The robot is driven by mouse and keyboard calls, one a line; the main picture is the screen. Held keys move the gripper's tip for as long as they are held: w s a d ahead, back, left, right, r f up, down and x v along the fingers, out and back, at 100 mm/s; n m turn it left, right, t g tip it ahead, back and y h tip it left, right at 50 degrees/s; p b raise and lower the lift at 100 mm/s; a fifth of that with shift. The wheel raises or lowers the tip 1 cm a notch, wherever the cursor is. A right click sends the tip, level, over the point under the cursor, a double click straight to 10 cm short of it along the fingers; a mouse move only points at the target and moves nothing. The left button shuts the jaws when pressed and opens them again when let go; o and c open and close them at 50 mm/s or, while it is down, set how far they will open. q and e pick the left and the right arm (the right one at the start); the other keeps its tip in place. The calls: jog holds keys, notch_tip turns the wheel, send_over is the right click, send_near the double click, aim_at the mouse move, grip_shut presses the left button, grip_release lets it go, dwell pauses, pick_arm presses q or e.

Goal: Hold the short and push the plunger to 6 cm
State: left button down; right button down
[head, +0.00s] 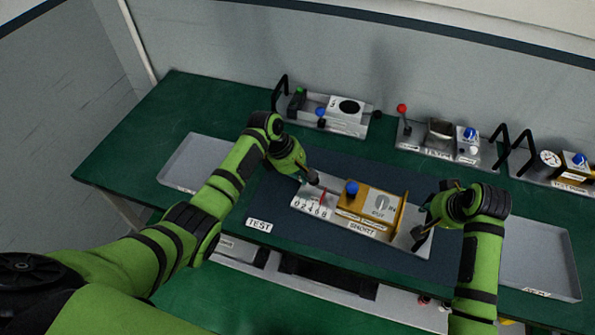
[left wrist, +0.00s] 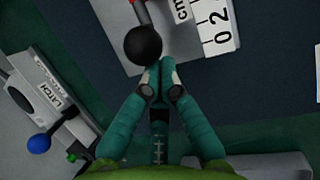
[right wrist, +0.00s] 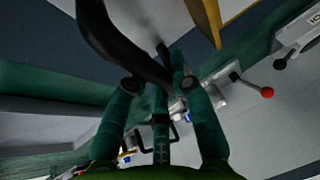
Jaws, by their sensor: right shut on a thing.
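The short (head: 380,203), a yellow unit with a blue knob on a pale base plate, sits on the dark mat. At its left end a plunger with a black ball knob (left wrist: 143,45) and a red pointer (head: 323,197) lies by a white cm scale (head: 310,208); the exact reading is too small to tell. My left gripper (left wrist: 160,72) has its fingertips together right at the black ball, apparently touching it, not around it. My right gripper (right wrist: 165,70) is shut on the black handle (right wrist: 110,45) at the base's right end, partly hidden in the head view.
Several other units stand along the table's back, including one with a red-ball lever (head: 402,109) and one with a black dial (head: 348,107). Grey trays lie at left (head: 195,163) and right (head: 540,255). A TEST label (head: 259,225) is on the mat's front left.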

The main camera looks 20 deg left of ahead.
pick_arm(q)
jog(key=shift+w+a+r, duration=0.15)
jog(key=shift+a+r, duration=1.05)
jog(key=shift+r, duration=0.3)
pick_arm(e)
jog(key=shift+s+f, duration=0.15)
jog(key=shift+f, duration=0.15)
pick_arm(q)
jog(key=v, duration=0.8)
jog(key=shift+r, duration=0.1)
pick_arm(e)
jog(key=c, duration=1)
grip_release()
pick_arm(q)
jog(key=shift+w, duration=0.1)
pick_arm(e)
jog(key=shift+w+d, duration=0.1)
jog(key=shift+w, duration=0.15)
jog(key=shift+r, duration=0.15)
